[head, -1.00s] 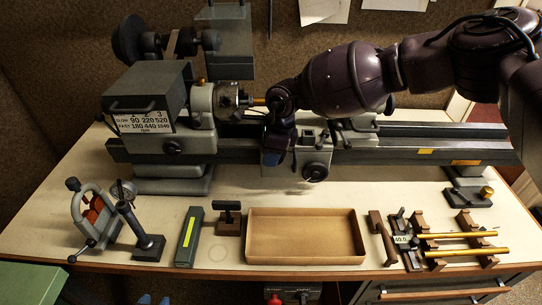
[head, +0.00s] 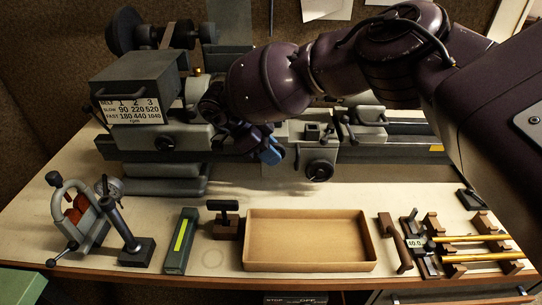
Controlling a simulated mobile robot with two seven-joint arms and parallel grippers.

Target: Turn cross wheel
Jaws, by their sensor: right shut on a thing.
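The grey lathe carriage (head: 300,150) stands in the middle of the lathe bed. My right gripper (head: 269,152), with blue fingertips, is at the left front of the carriage, shut on what seems to be the cross wheel. The gripper and wrist hide that wheel, so its angle cannot be told. A dark handwheel (head: 319,170) shows on the carriage front, to the right of the fingertips and apart from them. My left gripper is out of view.
The headstock (head: 145,85) with its speed plate stands left; my arm covers the chuck area.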

